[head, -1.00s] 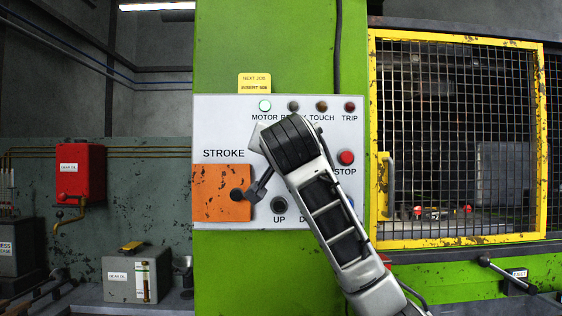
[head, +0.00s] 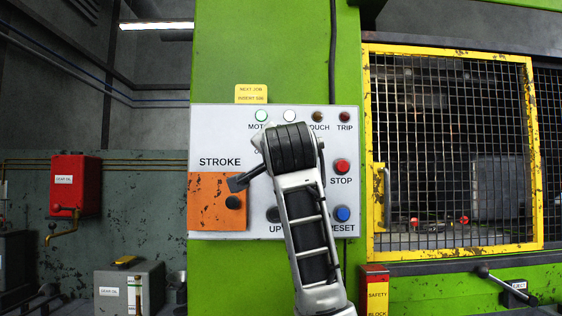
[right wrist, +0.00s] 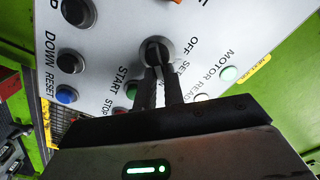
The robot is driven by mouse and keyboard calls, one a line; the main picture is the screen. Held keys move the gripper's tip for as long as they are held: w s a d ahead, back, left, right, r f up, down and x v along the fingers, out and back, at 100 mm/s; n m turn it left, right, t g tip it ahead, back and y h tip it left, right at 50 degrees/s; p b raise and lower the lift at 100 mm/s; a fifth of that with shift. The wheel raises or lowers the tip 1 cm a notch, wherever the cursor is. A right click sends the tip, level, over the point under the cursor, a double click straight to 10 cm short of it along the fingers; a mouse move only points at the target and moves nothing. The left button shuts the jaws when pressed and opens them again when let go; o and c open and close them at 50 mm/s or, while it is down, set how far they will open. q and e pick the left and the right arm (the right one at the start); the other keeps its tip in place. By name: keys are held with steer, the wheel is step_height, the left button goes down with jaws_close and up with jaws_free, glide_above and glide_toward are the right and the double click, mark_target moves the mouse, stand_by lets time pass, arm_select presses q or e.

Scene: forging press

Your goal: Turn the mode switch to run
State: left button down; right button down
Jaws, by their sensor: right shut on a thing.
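The mode switch (right wrist: 155,48) is a dark knob on the grey control panel (head: 333,222). In the right wrist view, the two black fingers of my right gripper (right wrist: 160,70) are closed on it. The labels OFF and SET show beside the knob, but the fingers and gripper body hide the rest of its markings. I cannot tell exactly which mark the knob points to. In the head view my right arm covers the switch and the middle of the panel. My left gripper is not in view.
A red STOP button (head: 342,166) and blue RESET button (head: 341,214) sit to the right of my arm. The orange STROKE plate (head: 208,212) is on the left. The green MOTOR lamp (head: 262,115) and white lamp beside it (head: 290,116) look lit. A yellow mesh guard (head: 368,150) stands right.

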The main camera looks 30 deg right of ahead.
steer(key=c, duration=1.5)
jaws_free()
steer(key=b+v, duration=0.3)
steer(key=v, duration=1.3)
steer(key=shift+s+d, duration=0.1)
